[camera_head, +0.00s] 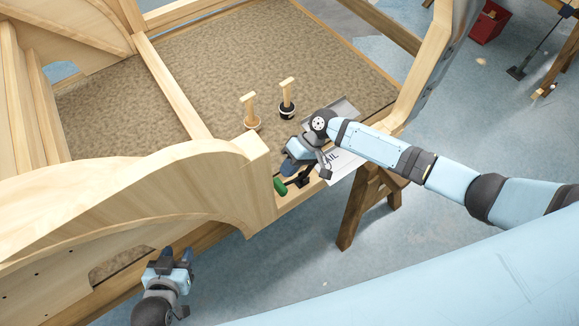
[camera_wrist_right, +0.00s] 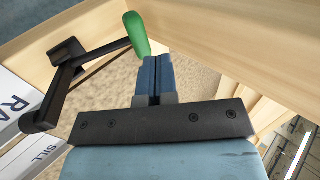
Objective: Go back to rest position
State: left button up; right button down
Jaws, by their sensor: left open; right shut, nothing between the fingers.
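My left gripper (camera_head: 176,255) is open and empty. It is low in the head view, beside the curved wooden panel (camera_head: 150,180). My right arm reaches in from the right in the head view. Its gripper (camera_head: 288,170) is over the frame's near edge, beside a green-handled black crank (camera_head: 280,186). In the right wrist view the right gripper's blue fingers (camera_wrist_right: 155,75) are shut together with nothing between them. The green handle (camera_wrist_right: 137,33) is just beyond and left of the fingertips there. I cannot tell whether they touch.
Two wooden-handled tools (camera_head: 251,112) (camera_head: 287,100) stand on the brown textured floor panel (camera_head: 210,70) inside the wooden frame. White labelled boards (camera_wrist_right: 18,110) lie left of the crank. A wooden trestle (camera_head: 365,205) stands under the frame.

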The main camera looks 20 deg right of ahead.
jog(key=w+d+r+b, duration=0.15)
jog(key=d+r, duration=0.25)
jog(key=r, duration=0.5)
jog(key=s+a+f+m+t, duration=0.1)
jog(key=s+a+f+t, duration=0.3)
jog(key=s+f+t, duration=0.4)
pick_arm(q)
jog(key=shift+s+d+f, duration=0.1)
jog(key=shift+d+f, duration=0.15)
jog(key=shift+f, duration=0.6)
pick_arm(e)
jog(key=s+d+f+t+h, duration=0.1)
jog(key=s+d+t+h, duration=0.3)
jog(key=s+d+t, duration=0.2)
jog(key=s+d, duration=0.2)
jog(key=s, duration=0.2)
jog(key=shift+d+f+h, duration=0.2)
jog(key=shift+f+h, duration=0.2)
pick_arm(q)
jog(key=shift+d, duration=0.1)
pick_arm(e)
jog(key=shift+d, duration=0.1)
